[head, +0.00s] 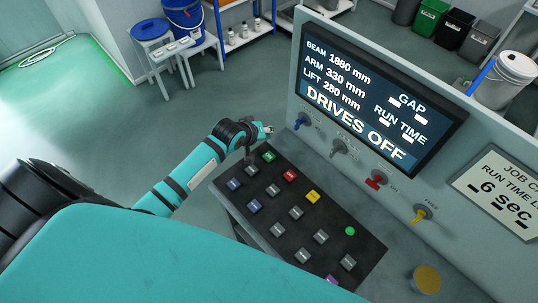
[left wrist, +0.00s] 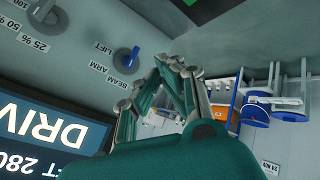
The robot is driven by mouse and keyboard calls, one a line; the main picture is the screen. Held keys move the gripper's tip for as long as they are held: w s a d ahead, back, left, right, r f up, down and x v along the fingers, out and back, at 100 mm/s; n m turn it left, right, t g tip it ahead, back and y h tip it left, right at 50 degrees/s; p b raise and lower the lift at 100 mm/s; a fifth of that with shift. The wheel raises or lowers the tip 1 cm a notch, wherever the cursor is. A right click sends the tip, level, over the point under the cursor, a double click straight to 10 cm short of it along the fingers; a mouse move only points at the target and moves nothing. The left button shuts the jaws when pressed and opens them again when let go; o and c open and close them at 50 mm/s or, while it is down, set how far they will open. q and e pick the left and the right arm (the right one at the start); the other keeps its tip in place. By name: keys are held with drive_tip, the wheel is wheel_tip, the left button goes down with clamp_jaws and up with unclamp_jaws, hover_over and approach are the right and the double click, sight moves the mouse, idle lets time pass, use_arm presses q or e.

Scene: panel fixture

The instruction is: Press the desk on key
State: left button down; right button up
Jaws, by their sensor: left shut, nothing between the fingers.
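A dark key panel (head: 262,208) lies on the grey desk. A green key (head: 268,156) with a small white mark sits at its far left corner, with a red key (head: 290,175) and a yellow key (head: 313,196) in line after it. My left gripper (head: 268,130) is above and just beyond the green key, apart from it as far as I can tell. In the left wrist view its fingers (left wrist: 168,62) are together and empty. A green patch on black (left wrist: 205,8) is cut by that view's top edge. My right gripper is not in view.
A screen (head: 370,95) reading "DRIVES OFF" stands behind the desk. Blue, grey, red and yellow selector knobs line its base; the blue knob (head: 301,121) is close to my left gripper. A round yellow button (head: 426,279) is at the right. A job card (head: 505,190) hangs there.

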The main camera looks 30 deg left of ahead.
sight(267, 155)
use_arm(q)
wheel_tip(267, 155, down, 4)
drive_tip(key=shift+w+f, duration=0.1)
drive_tip(key=shift+f, duration=0.1)
wheel_tip(267, 155, down, 3)
drive_tip(key=shift+r+b, duration=0.2)
drive_tip(key=shift+b, duration=0.2)
drive_tip(key=shift+f+b, duration=0.6)
drive_tip(key=shift+f, duration=0.3)
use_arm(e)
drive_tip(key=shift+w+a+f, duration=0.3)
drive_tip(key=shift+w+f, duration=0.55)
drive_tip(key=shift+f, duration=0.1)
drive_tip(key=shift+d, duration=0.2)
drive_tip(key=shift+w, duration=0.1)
use_arm(q)
drive_tip(key=shift+f, duration=0.35)
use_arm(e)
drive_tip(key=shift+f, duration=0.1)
